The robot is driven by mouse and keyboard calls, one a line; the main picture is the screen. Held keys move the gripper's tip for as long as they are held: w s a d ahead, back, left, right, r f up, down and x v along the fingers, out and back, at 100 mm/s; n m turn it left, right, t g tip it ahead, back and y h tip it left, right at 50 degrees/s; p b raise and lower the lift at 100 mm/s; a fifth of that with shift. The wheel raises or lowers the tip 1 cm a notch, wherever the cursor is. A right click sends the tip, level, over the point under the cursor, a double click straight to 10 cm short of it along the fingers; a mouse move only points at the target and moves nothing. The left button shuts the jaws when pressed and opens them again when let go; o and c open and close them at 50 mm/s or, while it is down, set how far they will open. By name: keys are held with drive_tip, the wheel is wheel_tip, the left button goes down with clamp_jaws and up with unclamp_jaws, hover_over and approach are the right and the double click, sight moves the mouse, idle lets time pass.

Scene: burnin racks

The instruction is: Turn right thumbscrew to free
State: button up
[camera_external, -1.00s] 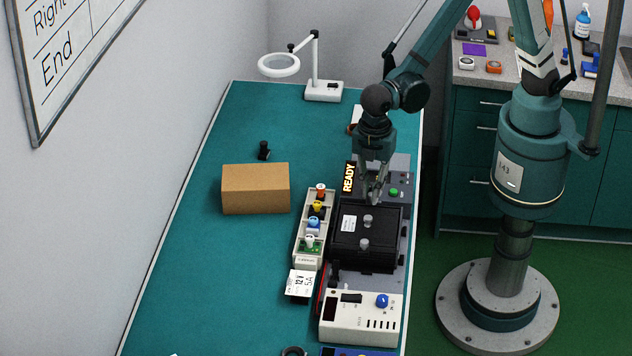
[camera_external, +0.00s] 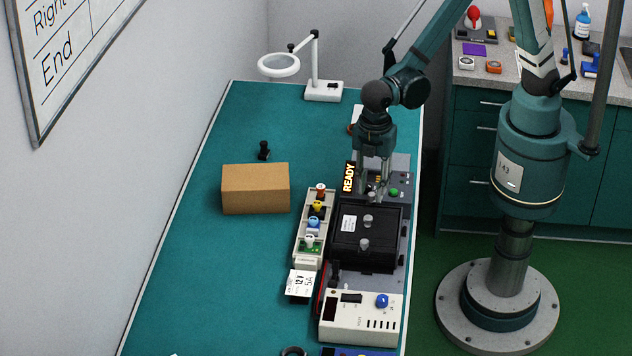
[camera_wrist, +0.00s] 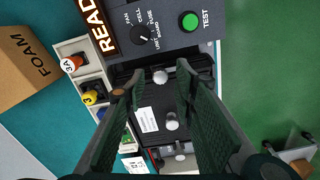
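A black box-shaped fixture (camera_external: 345,254) with a white label lies on the bench. Two silver thumbscrews stand on its top: a far one (camera_external: 368,221) by the READY panel and a nearer one (camera_external: 364,244). Which is called right is not clear from the frames. My gripper (camera_external: 373,198) points down near the fixture's far edge. In the wrist view its two green fingers (camera_wrist: 159,84) are spread apart, and the far thumbscrew (camera_wrist: 160,77) appears between their tips, untouched as far as I can see. The other thumbscrew (camera_wrist: 172,123) appears further down between the fingers.
A grey panel (camera_wrist: 168,20) with a selector knob and green TEST button (camera_wrist: 189,21) adjoins the fixture. A tray (camera_external: 302,243) of coloured parts stands to its left, with a foam box (camera_external: 255,188) beyond. A white supply unit (camera_external: 345,325) sits in front. The left bench is mostly clear.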

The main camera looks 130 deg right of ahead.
sight(372, 193)
wheel_tip(372, 193, up, 11)
drive_tip(key=shift+f, duration=0.15)
idle(0.4)
idle(0.4)
drive_tip(key=shift+s, duration=0.1)
drive_tip(key=s+a+r+m+t+b, duration=0.1)
drive_tip(key=s+r+m+t, duration=0.1)
drive_tip(key=s+r, duration=0.35)
drive_tip(key=s+a+r+m+t+b, duration=0.1)
drive_tip(key=s+r, duration=0.1)
drive_tip(key=s, duration=0.7)
drive_tip(key=s+a+f+m+t+b, duration=0.1)
drive_tip(key=s+f+m+t, duration=0.1)
drive_tip(key=s, duration=1.3)
drive_tip(key=shift+s+a+f+m+t+b, duration=0.15)
drive_tip(key=shift+s+f+m+t+b, duration=0.15)
drive_tip(key=shift+m+t, duration=0.55)
drive_tip(key=shift+n, duration=0.25)
idle(2.2)
